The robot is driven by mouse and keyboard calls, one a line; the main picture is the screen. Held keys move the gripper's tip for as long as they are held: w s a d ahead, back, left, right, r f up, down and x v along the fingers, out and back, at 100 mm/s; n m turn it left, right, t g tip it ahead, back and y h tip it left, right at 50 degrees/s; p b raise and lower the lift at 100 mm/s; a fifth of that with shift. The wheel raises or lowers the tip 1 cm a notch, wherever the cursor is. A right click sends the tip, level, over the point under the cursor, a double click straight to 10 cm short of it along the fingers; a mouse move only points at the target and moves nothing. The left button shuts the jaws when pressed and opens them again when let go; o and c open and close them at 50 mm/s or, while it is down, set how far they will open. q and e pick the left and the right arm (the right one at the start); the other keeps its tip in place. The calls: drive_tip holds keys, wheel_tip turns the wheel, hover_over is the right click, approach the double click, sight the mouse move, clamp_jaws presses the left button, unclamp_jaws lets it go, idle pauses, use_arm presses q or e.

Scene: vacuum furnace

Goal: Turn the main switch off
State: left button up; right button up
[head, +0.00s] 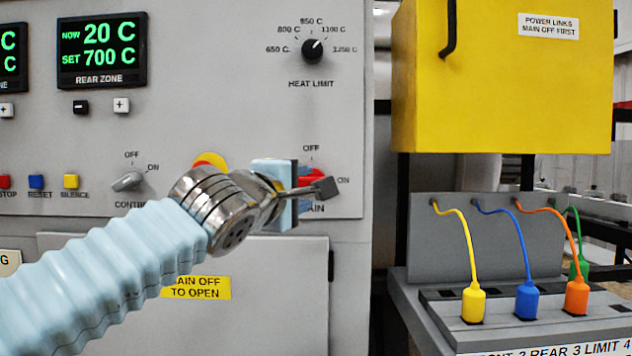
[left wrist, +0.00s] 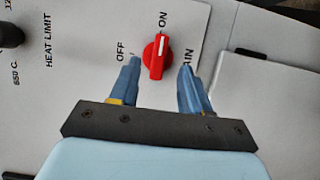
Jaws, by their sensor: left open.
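The main switch is a red knob with a white mark, clear in the left wrist view (left wrist: 154,58). Its mark points toward the ON label (left wrist: 163,20); the OFF label (left wrist: 121,50) is to the left there. My left gripper (left wrist: 160,64) is open, its two blue fingers standing on either side of the knob, with gaps visible. Whether they touch it or how deep they reach is hard to tell. In the head view my left gripper (head: 296,190) is in front of the switch and covers most of it. My right gripper is not in view.
The heat limit dial (head: 312,50) is above the switch. A control knob (head: 128,181) and a partly hidden red and yellow button (head: 210,160) are to its left. A yellow box (head: 500,90) and cabled plugs (head: 527,300) stand to the right.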

use_arm(q)
drive_tip(key=p+x, duration=0.1)
drive_tip(key=x, duration=0.6)
drive_tip(key=shift+w, duration=0.15)
drive_tip(key=shift+c, duration=0.2)
clamp_jaws()
